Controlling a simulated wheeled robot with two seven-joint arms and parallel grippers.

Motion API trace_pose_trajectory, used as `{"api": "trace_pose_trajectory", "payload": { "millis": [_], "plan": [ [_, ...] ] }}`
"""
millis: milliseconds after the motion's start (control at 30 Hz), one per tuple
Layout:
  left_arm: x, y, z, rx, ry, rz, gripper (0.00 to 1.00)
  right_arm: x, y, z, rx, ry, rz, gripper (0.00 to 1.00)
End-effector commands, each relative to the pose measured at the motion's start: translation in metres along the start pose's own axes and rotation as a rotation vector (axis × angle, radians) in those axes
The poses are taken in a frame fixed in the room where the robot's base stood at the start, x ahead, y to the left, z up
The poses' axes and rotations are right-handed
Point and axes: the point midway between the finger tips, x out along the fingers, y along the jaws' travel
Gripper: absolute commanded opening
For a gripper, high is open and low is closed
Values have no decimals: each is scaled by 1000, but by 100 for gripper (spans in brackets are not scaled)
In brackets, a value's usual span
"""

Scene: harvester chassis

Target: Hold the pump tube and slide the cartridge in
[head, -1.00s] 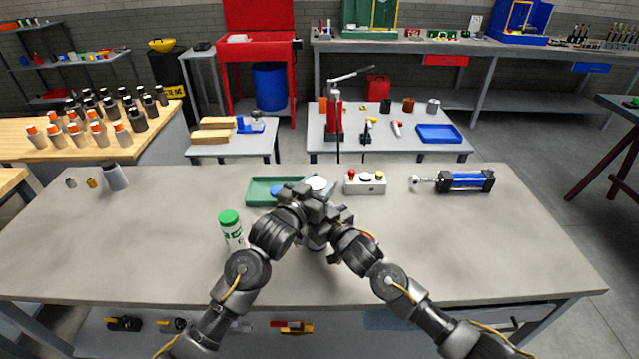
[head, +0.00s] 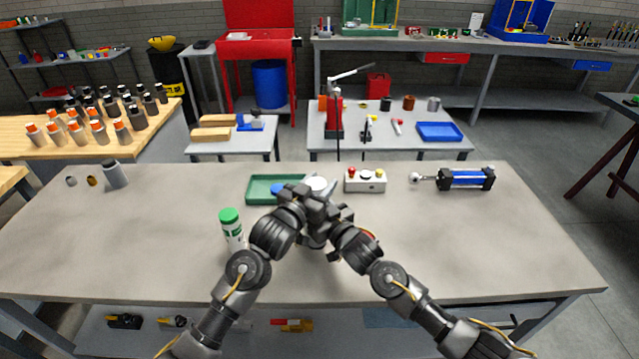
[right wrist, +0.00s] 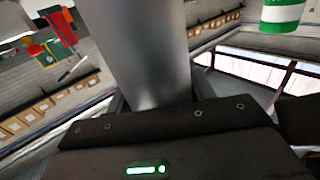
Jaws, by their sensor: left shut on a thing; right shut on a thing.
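In the right wrist view a smooth grey metal cylinder, the pump tube (right wrist: 145,50), stands large in front of my right gripper (right wrist: 150,105), which is shut on it. In the head view my left gripper (head: 316,208) and my right gripper (head: 328,222) meet close together above the middle of the table. The left gripper is the upper one and is shut. What it holds, likely the cartridge, is hidden behind the dark fingers and wrists. How far the cartridge is inside the tube cannot be seen.
A green tray (head: 262,190) lies behind the grippers. A green-capped bottle (head: 231,226) stands close by the left forearm. A button box (head: 366,181) and a blue cylinder (head: 466,180) are at the back right. The table's front right is clear.

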Motion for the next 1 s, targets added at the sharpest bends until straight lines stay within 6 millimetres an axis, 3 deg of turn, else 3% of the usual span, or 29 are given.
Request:
{"api": "trace_pose_trajectory", "payload": {
  "millis": [333,367,533,833,1000],
  "plan": [
    [0,0,7,2,-9,0,14,0,-1,0,0,-1,-1,12],
    [0,0,7,2,-10,-1,46,0,-1,0,0,0,-1,12],
    [0,0,9,3,-13,-1,69,0,-1,0,0,0,-2,12],
    [-2,0,12,5,-20,-1,69,0,-1,0,0,1,-3,12],
    [-21,0,13,5,-21,0,69,0,0,-1,1,2,0,12]
  ]
}}
